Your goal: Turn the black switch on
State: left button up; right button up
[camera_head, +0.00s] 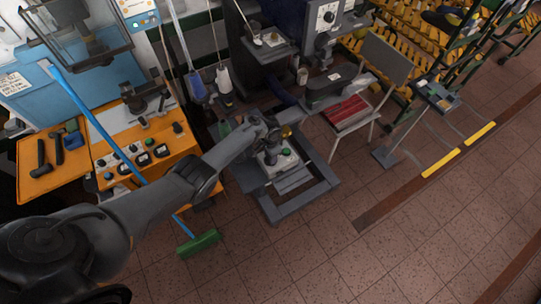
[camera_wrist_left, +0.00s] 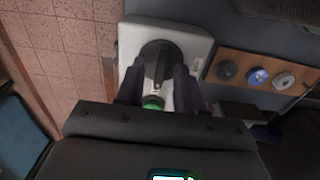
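The black switch (camera_wrist_left: 160,60) is a round rotary knob with a raised handle on a white box (camera_wrist_left: 205,45). A green button (camera_wrist_left: 153,102) sits on the same box, on the near side of the knob in the left wrist view. My left gripper (camera_wrist_left: 159,72) is open, with one finger on each side of the knob and gaps beside its handle. I cannot tell whether the fingers touch the knob's rim. In the head view, my left gripper (camera_head: 270,145) is over the white box (camera_head: 288,164) and hides the switch. My right gripper is not in view.
An orange panel with several knobs (camera_wrist_left: 257,76) lies right of the box in the left wrist view. In the head view, a grey frame (camera_head: 300,202) surrounds the box's base, and a green broom (camera_head: 199,243) lies nearby. Tiled floor is clear at lower right.

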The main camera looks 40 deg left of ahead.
pick_arm(q)
notch_tip(320, 180, up, 10)
jog(key=p, duration=0.3)
dwell(0.4)
